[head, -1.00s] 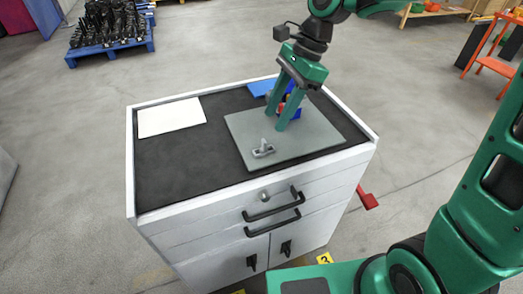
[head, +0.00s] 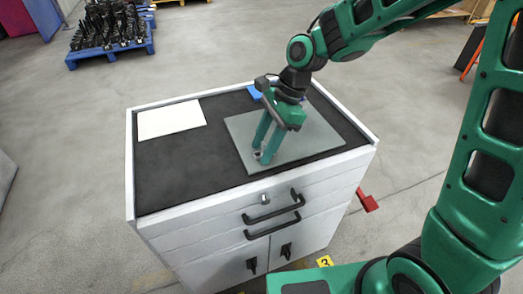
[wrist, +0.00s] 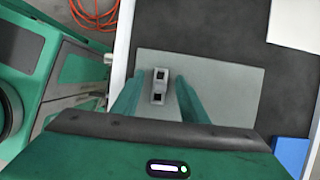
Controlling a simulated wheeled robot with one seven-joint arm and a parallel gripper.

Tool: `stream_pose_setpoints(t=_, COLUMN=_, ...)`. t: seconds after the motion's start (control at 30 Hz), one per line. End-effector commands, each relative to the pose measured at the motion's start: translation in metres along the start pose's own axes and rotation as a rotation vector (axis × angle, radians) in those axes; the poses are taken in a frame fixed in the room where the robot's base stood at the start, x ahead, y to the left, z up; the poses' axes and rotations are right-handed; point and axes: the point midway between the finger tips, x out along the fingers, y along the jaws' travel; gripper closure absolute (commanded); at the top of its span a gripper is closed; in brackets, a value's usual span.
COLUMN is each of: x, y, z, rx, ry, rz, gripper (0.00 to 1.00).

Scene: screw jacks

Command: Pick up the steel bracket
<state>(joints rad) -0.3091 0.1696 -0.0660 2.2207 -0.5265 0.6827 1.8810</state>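The steel bracket (wrist: 159,86) is a small grey piece with square dark holes, lying on the grey plate (wrist: 225,95) in the wrist view. My gripper (wrist: 159,79) is open, with one green finger on each side of the bracket and gaps visible between. In the head view, my gripper (head: 261,157) points down at the front left part of the plate (head: 310,150). The fingers largely cover the bracket there. I cannot tell how high the fingertips are above the plate.
The plate lies on the dark top of a white cabinet (head: 165,217) with raised edges. A white sheet (head: 170,119) lies at the left, and a blue item (head: 255,93) is at the back. The dark top is clear left of the plate.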

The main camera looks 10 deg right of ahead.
Motion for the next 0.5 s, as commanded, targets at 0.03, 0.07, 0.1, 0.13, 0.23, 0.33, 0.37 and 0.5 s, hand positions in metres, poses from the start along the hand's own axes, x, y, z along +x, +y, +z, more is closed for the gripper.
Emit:
stream_pose_setpoints(t=0.03, x=-0.0002, y=-0.0001, z=-0.0001, rx=0.0, ry=0.0, rz=0.0, gripper=0.6)
stream_pose_setpoints(t=0.07, x=-0.0002, y=-0.0001, z=-0.0001, rx=0.0, ry=0.0, rz=0.0, gripper=0.6)
stream_pose_setpoints(t=0.1, x=-0.0003, y=-0.0001, z=-0.0001, rx=0.0, ry=0.0, rz=0.0, gripper=0.63)
stream_pose_setpoints(t=0.13, x=-0.0003, y=-0.0001, z=-0.0001, rx=0.0, ry=0.0, rz=0.0, gripper=0.7)
stream_pose_setpoints(t=0.23, x=-0.0004, y=-0.0001, z=-0.0001, rx=0.0, ry=0.0, rz=0.0, gripper=0.94)
stream_pose_setpoints(t=0.33, x=-0.0005, y=-0.0001, z=-0.0002, rx=0.0, ry=0.0, rz=0.0, gripper=1.0)
stream_pose_setpoints(t=0.37, x=-0.0006, y=-0.0002, z=-0.0001, rx=0.0, ry=0.0, rz=0.0, gripper=1.0)
stream_pose_setpoints(t=0.5, x=-0.0007, y=-0.0002, z=-0.0001, rx=0.0, ry=0.0, rz=0.0, gripper=1.0)
